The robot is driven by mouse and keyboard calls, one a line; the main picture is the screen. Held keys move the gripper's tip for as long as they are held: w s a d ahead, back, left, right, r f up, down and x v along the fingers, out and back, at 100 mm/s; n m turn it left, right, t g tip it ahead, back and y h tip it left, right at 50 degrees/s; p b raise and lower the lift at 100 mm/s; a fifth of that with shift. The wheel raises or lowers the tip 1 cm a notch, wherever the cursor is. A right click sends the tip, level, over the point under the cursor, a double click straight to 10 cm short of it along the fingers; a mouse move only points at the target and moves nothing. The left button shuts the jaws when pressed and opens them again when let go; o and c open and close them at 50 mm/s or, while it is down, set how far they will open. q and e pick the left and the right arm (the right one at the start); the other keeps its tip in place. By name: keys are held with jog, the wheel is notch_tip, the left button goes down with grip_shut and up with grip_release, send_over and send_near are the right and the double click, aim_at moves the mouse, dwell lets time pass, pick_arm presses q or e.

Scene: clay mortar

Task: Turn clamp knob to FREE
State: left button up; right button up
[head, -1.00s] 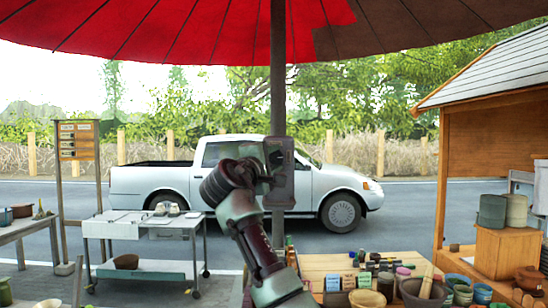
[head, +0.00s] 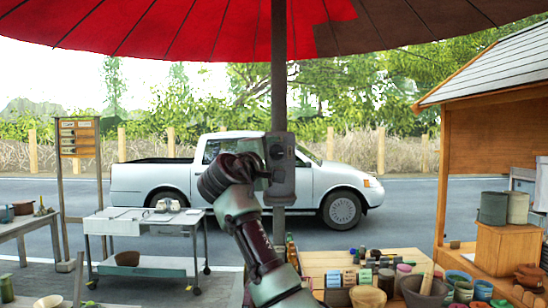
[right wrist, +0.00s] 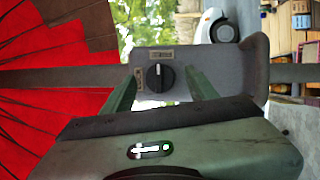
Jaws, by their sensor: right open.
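The grey clamp housing (head: 281,185) is fixed on the umbrella pole. Its round dark knob (head: 277,152) is on the face toward me. In the right wrist view the black knob (right wrist: 160,77) has a light pointer mark toward the picture's upper label (right wrist: 160,55). A second label (right wrist: 138,79) lies left of the knob. Their lettering is too small to read. My right gripper (head: 267,176) is just left of and below the knob in the head view. In the right wrist view its open fingers (right wrist: 161,76) stand either side of the knob, apart from it. My left gripper is out of view.
The umbrella pole (head: 278,70) runs up to the red canopy (head: 190,30). A wooden table (head: 325,260) with jars and bowls stands below right. A metal cart (head: 140,217) is at left. A white pickup (head: 230,180) is parked behind.

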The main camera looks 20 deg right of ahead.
jog(key=b+v, duration=0.3)
jog(key=v, duration=0.4)
jog(key=shift+b, duration=0.4)
jog(key=shift+f, duration=0.1)
